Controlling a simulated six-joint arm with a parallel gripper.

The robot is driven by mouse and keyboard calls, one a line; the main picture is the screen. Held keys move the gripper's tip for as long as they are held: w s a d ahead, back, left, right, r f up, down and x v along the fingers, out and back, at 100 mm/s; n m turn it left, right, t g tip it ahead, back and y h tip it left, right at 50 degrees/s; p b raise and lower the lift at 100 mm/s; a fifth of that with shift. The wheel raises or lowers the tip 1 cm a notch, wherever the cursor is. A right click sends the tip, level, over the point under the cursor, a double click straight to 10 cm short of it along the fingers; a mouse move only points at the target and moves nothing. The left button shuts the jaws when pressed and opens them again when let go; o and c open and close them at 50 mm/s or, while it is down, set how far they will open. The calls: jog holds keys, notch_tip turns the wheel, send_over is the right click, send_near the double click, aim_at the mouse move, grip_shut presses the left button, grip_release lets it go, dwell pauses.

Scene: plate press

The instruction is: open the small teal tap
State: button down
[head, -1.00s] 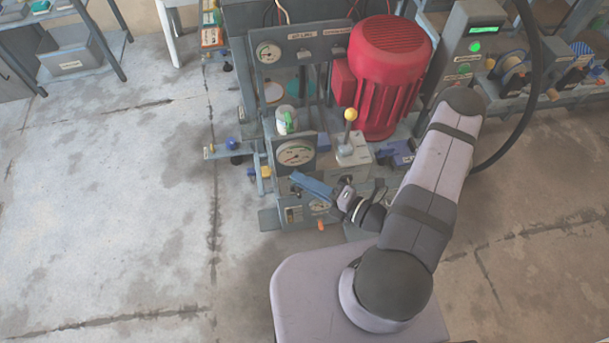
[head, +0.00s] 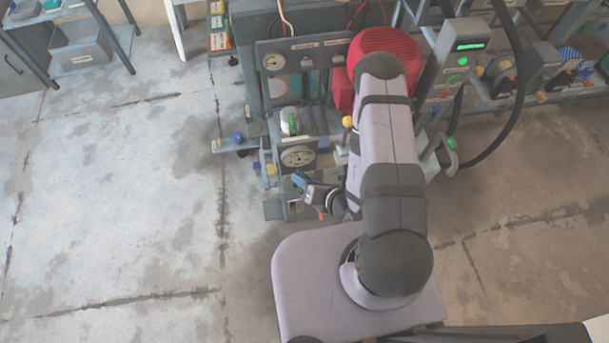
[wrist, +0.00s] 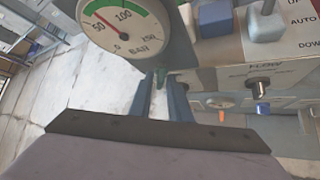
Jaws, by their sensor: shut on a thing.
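The small teal tap (wrist: 159,79) shows as a small green-teal piece between my fingertips in the wrist view, just below the large pressure gauge. My gripper (wrist: 160,88) has its two blue fingers on either side of it and is shut on it. Most of the tap is hidden by the fingers, so I cannot tell how far its handle is turned. In the head view my gripper (head: 299,181) is at the front of the press, just below the round gauge (head: 297,157); the tap cannot be made out there.
The large gauge (wrist: 124,20) stands close above my fingers. A blue-tipped knob (wrist: 262,107) under a FLOW label and an orange part (wrist: 221,117) are to the right. A yellow-ball lever (head: 347,122) and a red motor (head: 390,40) stand behind. The floor at left is clear.

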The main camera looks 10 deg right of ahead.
dwell(0.5)
jog(key=c, duration=1.9)
grip_release()
jog(key=shift+o, duration=0.2)
jog(key=shift+f+b, duration=0.15)
jog(key=shift+b, duration=0.15)
